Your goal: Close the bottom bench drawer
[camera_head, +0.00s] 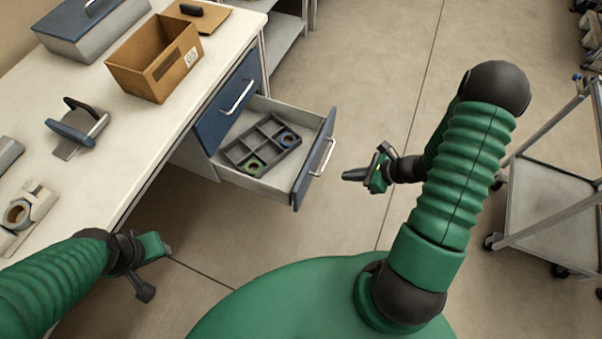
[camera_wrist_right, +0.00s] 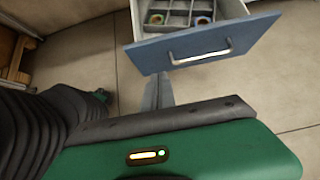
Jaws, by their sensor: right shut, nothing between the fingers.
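The bottom bench drawer (camera_head: 225,178) is pulled well out from under the bench. Its blue front has a silver bar handle (camera_head: 323,157), which also shows in the wrist view (camera_wrist_right: 200,55). A grey divided tray (camera_head: 236,149) with tape reels lies inside it. My right gripper (camera_head: 346,175) is shut and empty, a little to the right of the drawer front and apart from it in the head view. In the wrist view its fingers (camera_wrist_right: 157,82) point toward the drawer front's lower edge. My left gripper (camera_head: 160,268) is low at the left, by the bench edge; its jaw opening is unclear.
Above the open drawer, another blue drawer (camera_head: 228,102) is shut. The bench top (camera_head: 130,135) holds a cardboard box (camera_head: 148,75), a grey-blue case (camera_head: 88,28) and a tape dispenser (camera_head: 20,215). A metal cart (camera_head: 545,205) stands at the right. Floor right of the drawer is clear.

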